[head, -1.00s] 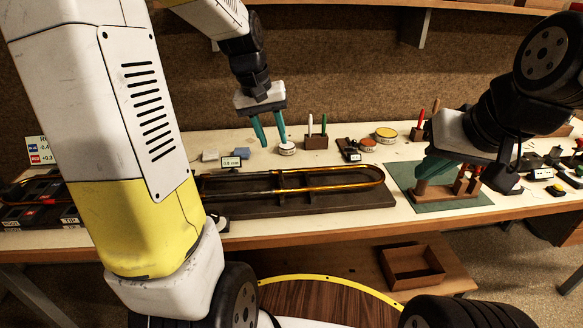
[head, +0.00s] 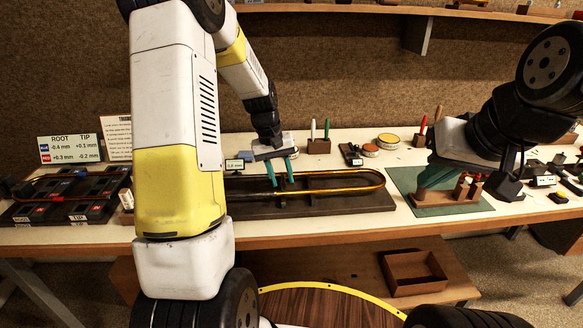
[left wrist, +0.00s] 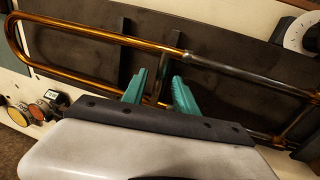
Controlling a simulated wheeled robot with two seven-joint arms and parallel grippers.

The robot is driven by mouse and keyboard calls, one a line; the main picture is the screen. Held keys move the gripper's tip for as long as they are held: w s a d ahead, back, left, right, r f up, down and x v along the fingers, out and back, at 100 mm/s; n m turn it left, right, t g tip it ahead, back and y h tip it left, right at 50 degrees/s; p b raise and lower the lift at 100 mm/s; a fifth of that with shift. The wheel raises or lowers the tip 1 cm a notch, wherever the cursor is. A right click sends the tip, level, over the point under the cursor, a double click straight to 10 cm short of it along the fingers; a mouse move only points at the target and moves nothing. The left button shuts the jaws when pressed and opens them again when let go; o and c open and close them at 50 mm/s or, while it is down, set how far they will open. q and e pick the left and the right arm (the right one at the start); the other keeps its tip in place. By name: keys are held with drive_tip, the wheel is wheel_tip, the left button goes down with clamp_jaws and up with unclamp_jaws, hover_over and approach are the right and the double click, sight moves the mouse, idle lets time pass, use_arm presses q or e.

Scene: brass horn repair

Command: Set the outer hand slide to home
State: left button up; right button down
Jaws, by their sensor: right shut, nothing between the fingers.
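The outer hand slide (head: 350,176) is a long golden U-shaped tube lying along a dark base board (head: 355,202), its bend at the right. In the left wrist view the gold bend of the slide (left wrist: 100,36) is at the left, and greyer tubes (left wrist: 235,68) run on to the right. My left gripper (head: 280,176) is over the slide, teal fingers pointing down. In the left wrist view its fingers (left wrist: 160,90) are apart, with a thin crossbar (left wrist: 163,72) showing between them; I cannot tell contact. My right gripper (head: 428,181) is shut by the green mat.
The green mat (head: 470,210) carries a wooden block with pegs (head: 462,190). A small display (head: 234,164) stands behind the slide's left part. Tins (head: 388,141) and a pen holder (head: 318,146) are at the back. Dark racks (head: 95,200) fill the bench's left. An open wooden box (head: 415,274) is below.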

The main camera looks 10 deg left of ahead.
use_arm(q)
drive_tip(key=shift+f, duration=0.15)
clamp_jaws()
idle(1.4)
